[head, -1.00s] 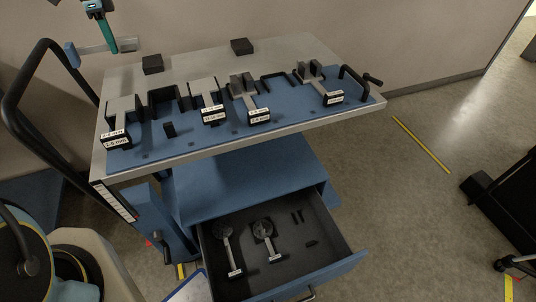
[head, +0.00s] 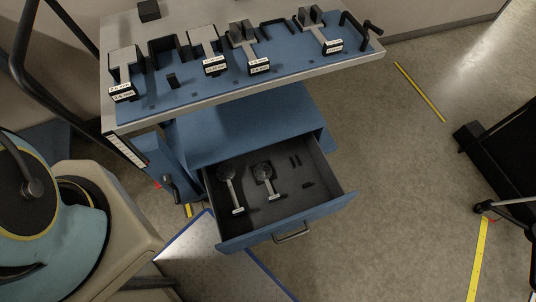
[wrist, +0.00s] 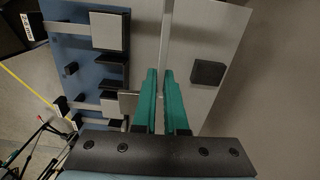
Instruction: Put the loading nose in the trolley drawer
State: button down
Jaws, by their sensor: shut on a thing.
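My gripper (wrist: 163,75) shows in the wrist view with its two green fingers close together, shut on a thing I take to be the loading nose. Only a thin pale strip (wrist: 165,35) shows between and beyond the fingertips; the rest of its shape is hard to make out. The gripper is above the trolley top and is outside the head view. The blue trolley drawer (head: 310,211) is pulled open below the trolley top. Two round-headed labelled tools (head: 231,188) (head: 268,180) lie in it, with a few small dark pieces.
The trolley top has a blue mat (head: 190,87) with several labelled tools and dark holders. A black block (head: 148,10) stands at its back. A black stand (head: 500,165) is at the far right, and a beige-and-blue machine (head: 95,230) at lower left.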

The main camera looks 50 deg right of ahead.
aim_at(310, 183)
jog(key=k+j, duration=0.2)
jog(key=j, duration=0.15)
jog(key=k+j, duration=0.25)
jog(key=j, duration=0.15)
jog(key=k+j, duration=0.2)
jog(key=j, duration=0.15)
